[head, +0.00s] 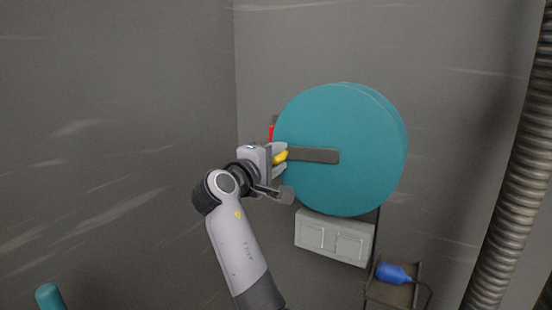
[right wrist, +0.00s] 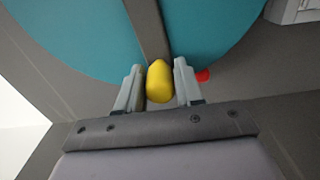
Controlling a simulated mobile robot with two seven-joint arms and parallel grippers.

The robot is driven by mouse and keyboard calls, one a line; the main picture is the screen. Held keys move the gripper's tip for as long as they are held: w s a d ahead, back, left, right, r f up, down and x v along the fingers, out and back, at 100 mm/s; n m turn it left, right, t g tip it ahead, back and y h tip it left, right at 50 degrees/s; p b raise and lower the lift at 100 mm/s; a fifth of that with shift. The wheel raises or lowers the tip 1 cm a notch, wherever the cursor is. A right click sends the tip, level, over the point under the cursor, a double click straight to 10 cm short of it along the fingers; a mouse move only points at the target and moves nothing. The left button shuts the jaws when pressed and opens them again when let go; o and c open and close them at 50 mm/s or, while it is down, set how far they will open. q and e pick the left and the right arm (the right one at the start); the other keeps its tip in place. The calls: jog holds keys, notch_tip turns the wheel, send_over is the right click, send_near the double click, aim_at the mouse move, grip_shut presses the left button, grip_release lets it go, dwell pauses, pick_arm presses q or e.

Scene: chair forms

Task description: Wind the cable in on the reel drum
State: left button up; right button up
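The teal reel drum (head: 335,150) is mounted on the grey wall. A dark crank arm (head: 315,156) lies across its face, pointing left, with a yellow handle (head: 280,157) at its outer end. My right gripper (head: 279,158) is at the handle. In the right wrist view the yellow handle (right wrist: 159,82) sits between the two fingers, which appear to press on both its sides. A dark cable (head: 377,225) hangs from the drum's right side toward a blue cable end (head: 393,273). My left gripper is out of view.
A light grey box (head: 334,238) is on the wall under the drum. A small brown shelf (head: 395,295) holds the blue end. A ribbed hose (head: 515,180) runs down the right side. A red part (head: 271,132) shows behind the drum's left edge. A teal post (head: 48,296) stands lower left.

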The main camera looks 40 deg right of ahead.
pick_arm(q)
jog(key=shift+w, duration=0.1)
pick_arm(e)
jog(key=f, duration=0.1)
jog(key=s+f+b, duration=0.1)
jog(key=f, duration=0.2)
jog(key=shift+s+d+f+b, duration=0.2)
jog(key=shift+d+b, duration=0.1)
jog(key=shift+b, duration=0.1)
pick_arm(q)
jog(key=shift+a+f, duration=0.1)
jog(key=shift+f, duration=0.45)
pick_arm(e)
jog(key=shift+s+f, duration=0.1)
jog(key=shift+f, duration=0.05)
jog(key=shift+s+d+f, duration=0.35)
jog(key=shift+s+f, duration=0.4)
jog(key=shift+f, duration=0.05)
jog(key=shift+s+d+f, duration=0.35)
jog(key=shift+s+f, duration=0.4)
jog(key=shift+s+d+f, duration=0.25)
jog(key=shift+s+f, duration=0.05)
jog(key=shift+s, duration=0.35)
jog(key=shift+s+d+f, duration=0.3)
jog(key=shift+s, duration=0.35)
jog(key=shift+s+d+f, duration=0.25)
jog(key=shift+s+f, duration=0.05)
jog(key=shift+s, duration=0.35)
pick_arm(q)
jog(key=shift+p, duration=0.35)
